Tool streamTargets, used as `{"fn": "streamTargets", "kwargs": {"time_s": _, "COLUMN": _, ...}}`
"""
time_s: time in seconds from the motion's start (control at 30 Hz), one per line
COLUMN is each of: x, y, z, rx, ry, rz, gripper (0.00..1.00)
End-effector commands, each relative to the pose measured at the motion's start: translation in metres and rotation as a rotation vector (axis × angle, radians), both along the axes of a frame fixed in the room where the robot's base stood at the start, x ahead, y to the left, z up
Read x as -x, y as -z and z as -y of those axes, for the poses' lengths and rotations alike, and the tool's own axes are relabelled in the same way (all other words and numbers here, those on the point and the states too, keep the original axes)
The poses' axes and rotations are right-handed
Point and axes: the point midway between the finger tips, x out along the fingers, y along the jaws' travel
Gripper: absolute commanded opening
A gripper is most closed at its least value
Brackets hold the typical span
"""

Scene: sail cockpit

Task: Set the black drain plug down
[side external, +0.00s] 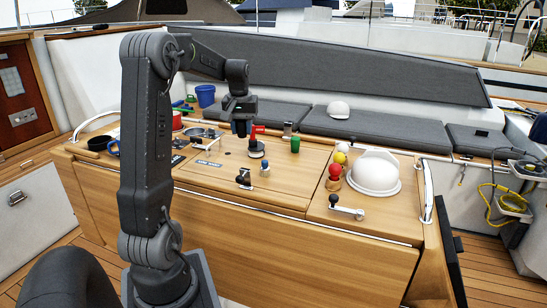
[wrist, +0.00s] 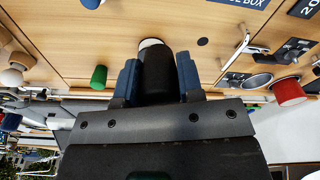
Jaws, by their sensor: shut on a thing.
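My gripper (side external: 241,130) hangs over the middle of the wooden cockpit table (side external: 215,178), with its fingers pointing down. In the wrist view, the two blue fingers of my gripper (wrist: 158,80) are shut on the black drain plug (wrist: 158,70), one on each side. A pale round edge (wrist: 150,43) shows just past the plug's far end. In the side view, a dark rounded piece (side external: 256,149) shows just below and right of the fingertips, close to the table top. I cannot tell whether the plug touches the wood.
A green piece (side external: 295,145) stands to the right, and a small dark hole (side external: 228,153) lies to the left. Red and yellow balls and a white dome (side external: 374,173) stand farther right. A winch handle (side external: 346,207) lies near the front edge. A red pot (side external: 177,121) is at left.

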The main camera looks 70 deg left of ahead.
Motion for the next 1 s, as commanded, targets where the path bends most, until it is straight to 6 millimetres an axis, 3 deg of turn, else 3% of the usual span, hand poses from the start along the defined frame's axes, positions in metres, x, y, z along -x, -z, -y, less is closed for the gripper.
{"fn": "streamTargets", "kwargs": {"time_s": 0.1, "x": -0.035, "y": -0.003, "z": 0.007, "rx": -0.001, "ry": 0.174, "rz": 0.001, "gripper": 0.12}}
{"fn": "streamTargets", "kwargs": {"time_s": 0.27, "x": -0.061, "y": -0.002, "z": 0.016, "rx": 0.0, "ry": 0.293, "rz": -0.001, "gripper": 0.12}}
{"fn": "streamTargets", "kwargs": {"time_s": 0.7, "x": -0.139, "y": 0.051, "z": 0.058, "rx": -0.001, "ry": 0.303, "rz": -0.002, "gripper": 0.12}}
{"fn": "streamTargets", "kwargs": {"time_s": 1.0, "x": -0.16, "y": 0.07, "z": 0.068, "rx": -0.001, "ry": 0.297, "rz": -0.001, "gripper": 0.12}}
